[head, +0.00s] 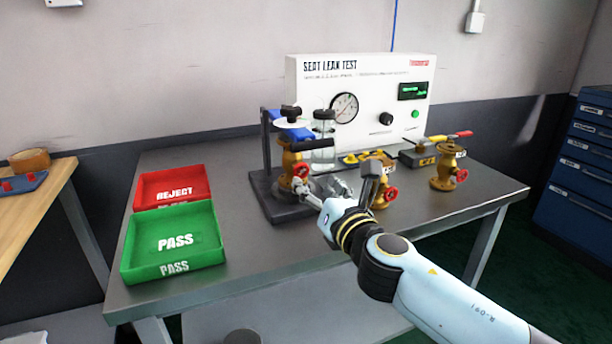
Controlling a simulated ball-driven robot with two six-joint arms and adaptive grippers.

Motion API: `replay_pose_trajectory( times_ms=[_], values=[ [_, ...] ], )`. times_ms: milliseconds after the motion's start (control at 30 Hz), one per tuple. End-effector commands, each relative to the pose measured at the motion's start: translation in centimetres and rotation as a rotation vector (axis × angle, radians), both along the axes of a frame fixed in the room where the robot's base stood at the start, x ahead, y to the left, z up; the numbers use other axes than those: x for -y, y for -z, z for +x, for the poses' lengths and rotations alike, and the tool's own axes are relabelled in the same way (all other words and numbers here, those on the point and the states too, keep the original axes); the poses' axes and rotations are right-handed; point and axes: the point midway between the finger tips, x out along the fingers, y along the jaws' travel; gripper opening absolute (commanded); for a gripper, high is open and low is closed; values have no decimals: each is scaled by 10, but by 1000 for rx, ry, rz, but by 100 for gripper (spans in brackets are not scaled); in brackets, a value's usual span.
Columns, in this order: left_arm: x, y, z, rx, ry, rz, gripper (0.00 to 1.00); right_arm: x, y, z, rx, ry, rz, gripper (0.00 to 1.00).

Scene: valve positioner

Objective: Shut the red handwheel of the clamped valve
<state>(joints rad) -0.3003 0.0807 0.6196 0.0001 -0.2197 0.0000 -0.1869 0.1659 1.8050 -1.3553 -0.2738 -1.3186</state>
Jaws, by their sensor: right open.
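The clamped valve (287,160) is a brass body standing upright in a dark fixture (262,190) with a blue clamp part at its top. Its red handwheel (300,169) faces the front right, partly hidden by my gripper. My right gripper (303,191) is open, with its fingers at the lower edge of the handwheel. I cannot tell whether they touch it. My left gripper is not in view.
Two other brass valves, one in the middle (377,168) and one at the right (447,168), stand on the bench. A white leak test panel (300,85) is behind. A red reject tray (152,185) and green pass tray (207,249) sit left. The bench front is clear.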

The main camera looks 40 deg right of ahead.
Motion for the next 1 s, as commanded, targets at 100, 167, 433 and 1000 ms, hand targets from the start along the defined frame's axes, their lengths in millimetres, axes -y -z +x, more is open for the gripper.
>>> replay_pose_trajectory(
  times_ms=[100,167,433,1000],
  values=[
    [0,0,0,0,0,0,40,-5,1,-21,-2,0,1,55],
    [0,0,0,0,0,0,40,-7,1,-28,-1,1,0,55],
    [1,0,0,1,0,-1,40,-9,0,-38,0,1,1,55],
    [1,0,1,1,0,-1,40,6,-5,-49,36,86,188,55]
  ],
)
